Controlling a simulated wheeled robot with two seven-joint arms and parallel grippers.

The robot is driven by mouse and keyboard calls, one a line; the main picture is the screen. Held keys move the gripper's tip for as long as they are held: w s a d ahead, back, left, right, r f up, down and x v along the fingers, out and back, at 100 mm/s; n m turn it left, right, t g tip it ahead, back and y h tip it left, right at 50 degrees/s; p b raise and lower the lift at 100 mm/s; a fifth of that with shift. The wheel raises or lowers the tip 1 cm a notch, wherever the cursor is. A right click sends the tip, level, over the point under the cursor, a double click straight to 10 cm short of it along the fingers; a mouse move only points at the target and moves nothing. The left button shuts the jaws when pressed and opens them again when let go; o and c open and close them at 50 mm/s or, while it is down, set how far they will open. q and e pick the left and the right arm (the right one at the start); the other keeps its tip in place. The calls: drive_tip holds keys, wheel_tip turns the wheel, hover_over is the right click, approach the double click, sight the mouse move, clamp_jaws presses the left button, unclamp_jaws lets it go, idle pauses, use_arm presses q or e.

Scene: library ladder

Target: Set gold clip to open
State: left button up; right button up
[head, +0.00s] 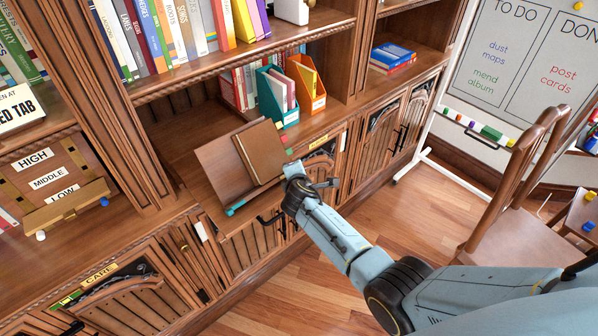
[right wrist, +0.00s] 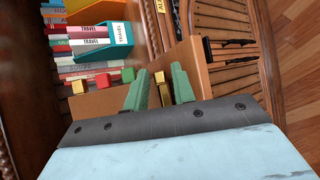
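In the right wrist view a small gold block (right wrist: 160,77), which looks like the gold clip, is by the edge of a brown board (right wrist: 190,58). The green fingers of my right gripper (right wrist: 159,85) stand apart, one on each side of it. I cannot tell whether they touch it. In the head view my right gripper (head: 318,186) is at the right edge of the brown book-like panel (head: 263,152) and hides the clip. My left gripper is out of view.
A teal file holder (head: 277,97) and an orange one (head: 306,84) stand on the shelf behind. A teal stick (head: 240,206) lies at the ledge's front. Cabinet doors are below. A wooden chair (head: 515,190) stands at the right, with open floor before the cabinets.

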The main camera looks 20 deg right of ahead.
drive_tip(key=shift+o, duration=0.9)
drive_tip(key=shift+s+r, duration=0.1)
drive_tip(key=shift+r, duration=0.05)
drive_tip(key=shift+s+a+r, duration=0.15)
drive_tip(key=shift+s, duration=0.15)
drive_tip(key=p+v, duration=0.3)
drive_tip(key=v, duration=0.9)
drive_tip(key=shift+s, duration=0.2)
